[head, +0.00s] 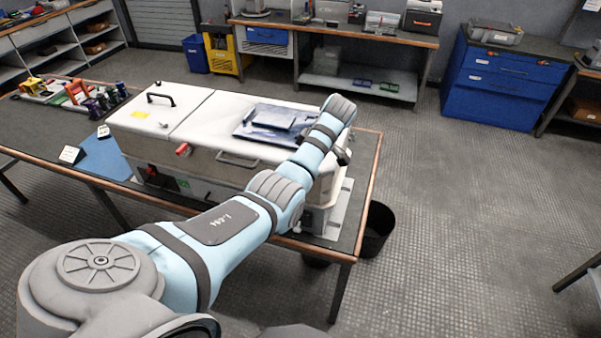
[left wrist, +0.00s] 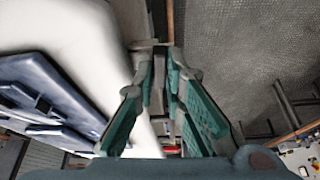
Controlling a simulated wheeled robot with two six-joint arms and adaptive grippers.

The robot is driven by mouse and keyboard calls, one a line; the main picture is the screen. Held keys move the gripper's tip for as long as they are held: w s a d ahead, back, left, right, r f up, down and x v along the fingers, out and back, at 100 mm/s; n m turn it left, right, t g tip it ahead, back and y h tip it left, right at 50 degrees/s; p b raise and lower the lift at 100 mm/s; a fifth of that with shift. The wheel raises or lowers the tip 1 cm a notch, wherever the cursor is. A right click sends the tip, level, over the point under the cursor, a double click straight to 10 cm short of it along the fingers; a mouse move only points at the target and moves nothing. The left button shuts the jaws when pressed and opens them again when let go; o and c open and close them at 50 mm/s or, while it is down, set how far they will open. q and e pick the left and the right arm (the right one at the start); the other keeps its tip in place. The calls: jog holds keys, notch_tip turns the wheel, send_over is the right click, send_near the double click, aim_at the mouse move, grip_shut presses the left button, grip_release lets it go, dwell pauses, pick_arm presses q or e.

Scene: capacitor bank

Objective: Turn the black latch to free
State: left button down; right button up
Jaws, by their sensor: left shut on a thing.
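The white capacitor bank cabinet (head: 195,125) stands on the workbench with its lid down. My left arm reaches across to its right end, and my left gripper shows in the left wrist view (left wrist: 162,82) with its teal-padded fingers drawn together at the cabinet's edge. It is shut on a small dark grey part between the fingertips, which appears to be the black latch; the fingers mostly hide it and I cannot tell its angle. A red latch (head: 183,149) is on the cabinet's front. My right gripper is not in view.
A dark blue panel (head: 245,122) lies on the lid. A black handle (head: 161,96) is at the lid's left and a grey handle (head: 238,160) is on the front. A black bin (head: 376,232) stands below the bench end.

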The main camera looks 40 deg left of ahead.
pick_arm(q)
jog(key=shift+w+n, duration=0.1)
jog(key=shift+n, duration=0.4)
jog(key=c, duration=1.7)
grip_release()
jog(key=shift+o, duration=0.2)
jog(key=shift+r, duration=0.1)
